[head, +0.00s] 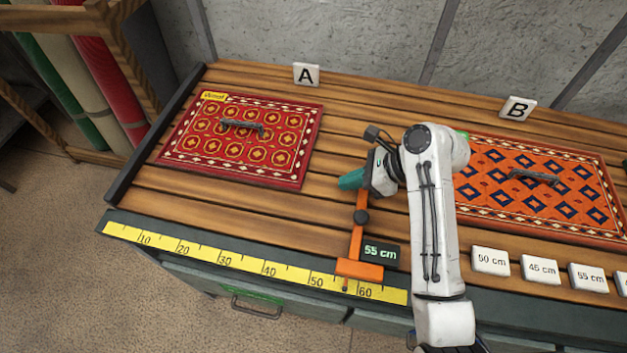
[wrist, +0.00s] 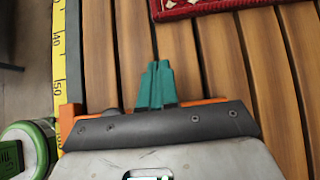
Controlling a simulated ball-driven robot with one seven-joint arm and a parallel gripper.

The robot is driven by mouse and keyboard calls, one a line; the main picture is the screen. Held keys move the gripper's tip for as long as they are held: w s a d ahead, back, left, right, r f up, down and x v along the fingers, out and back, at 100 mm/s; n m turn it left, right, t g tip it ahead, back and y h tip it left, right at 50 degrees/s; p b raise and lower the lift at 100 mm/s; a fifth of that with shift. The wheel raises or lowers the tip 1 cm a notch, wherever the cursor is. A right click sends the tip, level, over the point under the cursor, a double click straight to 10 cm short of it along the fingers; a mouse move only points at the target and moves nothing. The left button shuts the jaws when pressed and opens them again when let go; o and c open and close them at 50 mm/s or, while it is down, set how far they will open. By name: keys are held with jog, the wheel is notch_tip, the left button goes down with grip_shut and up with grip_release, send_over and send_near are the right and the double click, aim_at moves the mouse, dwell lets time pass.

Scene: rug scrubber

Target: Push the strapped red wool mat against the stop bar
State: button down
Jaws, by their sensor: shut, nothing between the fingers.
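The red patterned mat (head: 240,139) lies flat on the slatted table beside the A marker, with a dark strap-like handle (head: 242,127) across its middle and a small yellow tag at its far left corner. Its edge shows at the top of the wrist view (wrist: 205,7). A dark raised bar (head: 150,138) runs along the table's left edge, which looks like the stop bar; a narrow strip of wood shows between it and the mat. My gripper (head: 350,180) is shut and empty, to the right of the mat and apart from it. Its teal fingers show in the wrist view (wrist: 156,84).
An orange slider (head: 359,269) with a 55 cm display (head: 380,253) sits on the yellow ruler (head: 225,262), its arm reaching up by my gripper. An orange-and-blue mat (head: 590,190) lies right by marker B (head: 517,109). Number tiles (head: 491,262) line the front right.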

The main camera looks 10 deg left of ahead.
aim_at(301, 189)
jog(key=x, duration=0.6)
jog(key=shift+a+f, duration=0.15)
jog(key=shift+a, duration=0.2)
jog(key=shift+a+p, duration=0.4)
jog(key=shift+a, duration=1.35)
